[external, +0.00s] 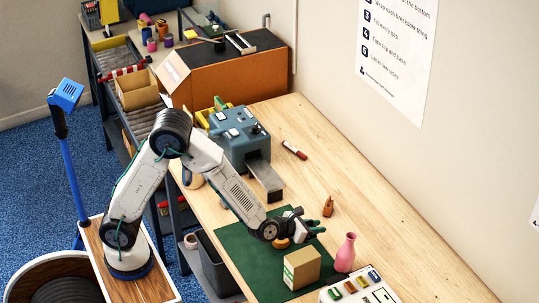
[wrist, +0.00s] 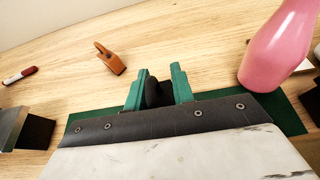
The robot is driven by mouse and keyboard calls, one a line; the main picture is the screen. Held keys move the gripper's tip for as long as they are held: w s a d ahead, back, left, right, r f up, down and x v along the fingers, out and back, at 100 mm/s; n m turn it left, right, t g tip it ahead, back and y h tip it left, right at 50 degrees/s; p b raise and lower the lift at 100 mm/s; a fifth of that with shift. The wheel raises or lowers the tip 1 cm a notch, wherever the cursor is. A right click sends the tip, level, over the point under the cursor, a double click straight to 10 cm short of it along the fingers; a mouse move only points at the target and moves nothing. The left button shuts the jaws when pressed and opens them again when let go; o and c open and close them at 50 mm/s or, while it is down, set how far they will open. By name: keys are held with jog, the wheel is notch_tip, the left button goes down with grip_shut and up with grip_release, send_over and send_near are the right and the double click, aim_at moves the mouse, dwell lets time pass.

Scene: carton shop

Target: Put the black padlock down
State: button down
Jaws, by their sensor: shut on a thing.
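My gripper (external: 311,227) is low over the green mat (external: 237,256), near its far right edge. In the wrist view, its two green fingers (wrist: 159,82) are shut on the black padlock (wrist: 157,95). Only a dark rounded part of the padlock shows between the fingers; the rest is hidden by the gripper body. I cannot tell whether the padlock touches the surface.
A pink vase (external: 345,253) stands close to the right of my gripper, and a cardboard box (external: 301,268) stands in front. A small brown object (external: 328,206) and a red marker (external: 294,150) lie beyond. A blue-grey machine (external: 238,140) stands behind. Bare wood lies toward the wall.

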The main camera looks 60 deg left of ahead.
jog(key=shift+s+a, duration=0.1)
jog(key=shift+s, duration=0.1)
jog(key=w+a+r+n+g+y, duration=0.1)
jog(key=w+a+r+n+y, duration=0.35)
jog(key=w+a, duration=0.5)
jog(key=n+g+y, duration=0.8)
jog(key=n, duration=0.1)
send_over(303, 179)
jog(key=shift+m, duration=0.25)
notch_tip(303, 179, down, 4)
jog(key=shift+a+f, duration=0.1)
jog(key=shift+f, duration=2.4)
jog(key=shift+f, duration=0.1)
jog(key=c, duration=1.2)
grip_release()
